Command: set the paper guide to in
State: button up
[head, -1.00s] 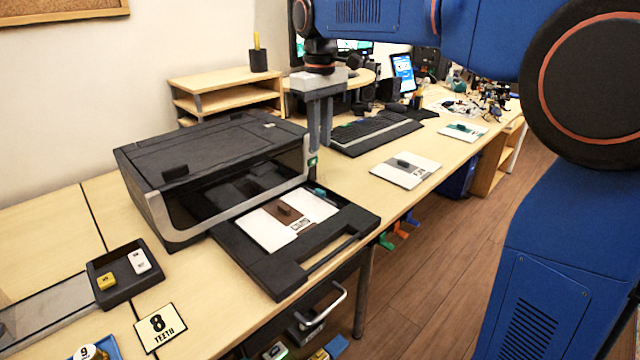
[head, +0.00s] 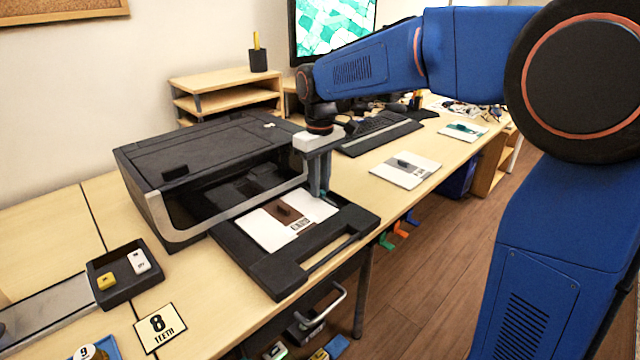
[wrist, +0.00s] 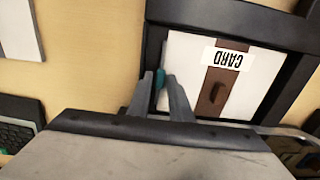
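The paper guide, a small teal tab (wrist: 161,77), stands at the edge of the printer's pulled-out tray (head: 272,272), beside a white sheet with a brown band marked CARD (head: 262,232). My gripper (head: 319,192) is lowered over that tray edge, pointing down. In the wrist view my gripper's two grey fingers (wrist: 160,84) stand apart, one on either side of the teal tab. The gap looks about as wide as before, and I see no clear grip on the tab. In the head view the fingers mostly hide it.
The black printer body (head: 215,150) rises just behind the tray. Another white card sheet (head: 405,170) and a keyboard (head: 378,135) lie to the right. A small black tray (head: 124,270) with yellow and white pieces lies at the left.

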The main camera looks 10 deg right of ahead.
grip_shut()
jog(key=shift+s+a, duration=0.3)
jog(key=shift+a, duration=0.1)
grip_release()
notch_tip(320, 180, up, 17)
jog(key=shift+r, duration=0.2)
dwell(0.4)
jog(key=shift+d, duration=0.15)
